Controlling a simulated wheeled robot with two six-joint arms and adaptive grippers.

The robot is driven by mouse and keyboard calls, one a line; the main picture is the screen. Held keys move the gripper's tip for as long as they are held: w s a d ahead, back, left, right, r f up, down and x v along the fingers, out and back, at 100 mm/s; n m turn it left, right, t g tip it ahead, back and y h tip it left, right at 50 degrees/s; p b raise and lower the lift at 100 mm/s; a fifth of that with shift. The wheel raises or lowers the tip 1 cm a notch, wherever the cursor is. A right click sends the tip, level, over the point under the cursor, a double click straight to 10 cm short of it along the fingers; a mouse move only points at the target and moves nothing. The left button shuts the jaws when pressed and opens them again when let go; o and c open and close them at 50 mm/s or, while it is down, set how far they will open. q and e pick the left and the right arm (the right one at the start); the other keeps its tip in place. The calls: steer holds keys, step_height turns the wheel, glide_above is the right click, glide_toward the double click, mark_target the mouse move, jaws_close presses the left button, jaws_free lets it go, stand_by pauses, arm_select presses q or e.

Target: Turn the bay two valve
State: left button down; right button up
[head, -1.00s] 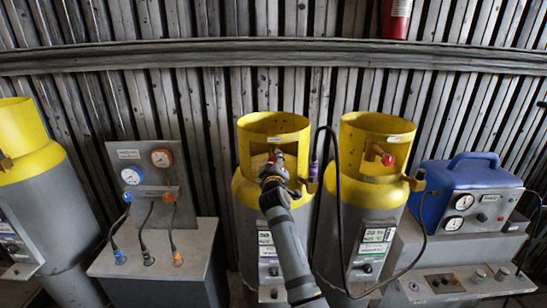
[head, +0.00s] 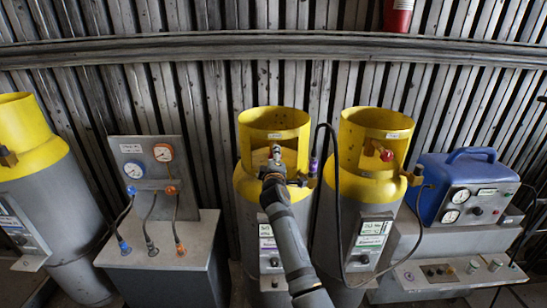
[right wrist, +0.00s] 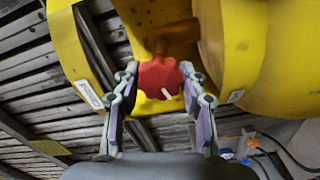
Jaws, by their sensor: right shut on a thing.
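The middle gas cylinder (head: 247,188), grey with a yellow collar, stands upright in the head view. Its red valve knob (right wrist: 160,78) shows inside the collar opening in the right wrist view. My right gripper (head: 275,160) reaches into that opening and is shut on the knob, one finger on each side. The gripper and arm hide most of the knob in the head view. A similar cylinder (head: 383,185) to its right has its own red valve knob (head: 386,155), free of any gripper. My left gripper is not in view.
A gauge panel (head: 150,182) with hoses stands at left, beside another yellow-topped cylinder (head: 50,200). A blue machine (head: 470,185) sits at right on a grey console. A black hose (head: 335,215) hangs between the two middle cylinders.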

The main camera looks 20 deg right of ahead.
steer(key=shift+r, duration=0.1)
steer(key=o, duration=1.2)
steer(key=shift+w+d, duration=0.15)
steer(key=shift+c, duration=0.2)
